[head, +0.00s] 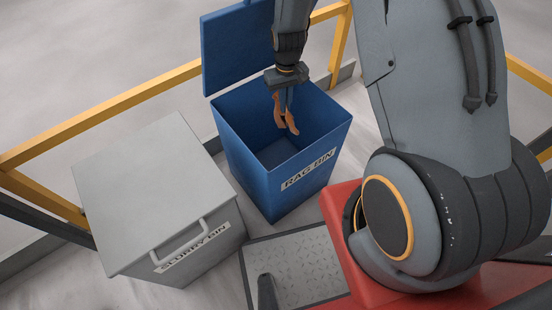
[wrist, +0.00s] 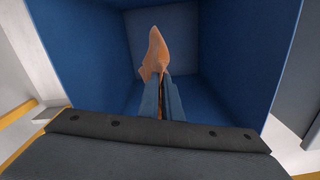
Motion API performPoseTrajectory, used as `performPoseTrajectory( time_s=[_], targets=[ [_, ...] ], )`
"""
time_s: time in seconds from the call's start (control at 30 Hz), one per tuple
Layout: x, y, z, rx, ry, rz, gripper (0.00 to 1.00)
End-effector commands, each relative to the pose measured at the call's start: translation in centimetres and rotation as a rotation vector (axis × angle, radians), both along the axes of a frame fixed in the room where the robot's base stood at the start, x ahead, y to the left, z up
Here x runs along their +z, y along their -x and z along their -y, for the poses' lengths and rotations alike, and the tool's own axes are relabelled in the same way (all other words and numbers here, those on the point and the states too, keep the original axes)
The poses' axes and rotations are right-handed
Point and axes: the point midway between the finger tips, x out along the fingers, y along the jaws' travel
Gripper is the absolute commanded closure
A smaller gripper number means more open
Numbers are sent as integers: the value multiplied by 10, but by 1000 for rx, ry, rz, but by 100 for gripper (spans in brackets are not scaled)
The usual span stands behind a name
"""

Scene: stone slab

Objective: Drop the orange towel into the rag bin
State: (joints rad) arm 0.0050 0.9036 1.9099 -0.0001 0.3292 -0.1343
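The orange towel (head: 290,120) hangs from my gripper (head: 285,95) over the open mouth of the rag bin. In the wrist view the towel (wrist: 154,52) sticks out past the two fingers of my gripper (wrist: 160,82), which are close together on it. The rag bin (head: 262,172) is a blue box labelled "RAG BIN", its blue lid (head: 237,45) raised at the back. Its inside walls (wrist: 235,60) surround the towel in the wrist view. The bin floor looks empty where it shows. How deep the towel hangs is hard to tell.
A grey slurry bin (head: 150,185) with a shut lid and a handle stands left of the rag bin. A yellow rail (head: 110,107) runs behind both. A metal tread plate (head: 293,265) lies in front of the rag bin.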

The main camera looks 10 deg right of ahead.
Motion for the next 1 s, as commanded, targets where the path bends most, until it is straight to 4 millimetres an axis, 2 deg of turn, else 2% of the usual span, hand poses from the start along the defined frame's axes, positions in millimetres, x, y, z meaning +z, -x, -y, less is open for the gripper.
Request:
performPoseTrajectory(
  time_s=[0.1, 0.37, 0.4, 0.5, 0.7, 0.87, 1.0],
  targets=[
    [-7, 0, -1, 1, 0, 0, 100],
    [-7, 0, -2, 2, 0, 1, 100],
    [-7, 0, -2, 3, 0, 1, 89],
    [-7, 0, -2, 3, 0, 1, 74],
    [-7, 0, -2, 3, 0, 1, 74],
    [-7, 0, -2, 3, 0, 1, 50],
    [-7, 0, -2, 3, 0, 1, 50]
  ],
)
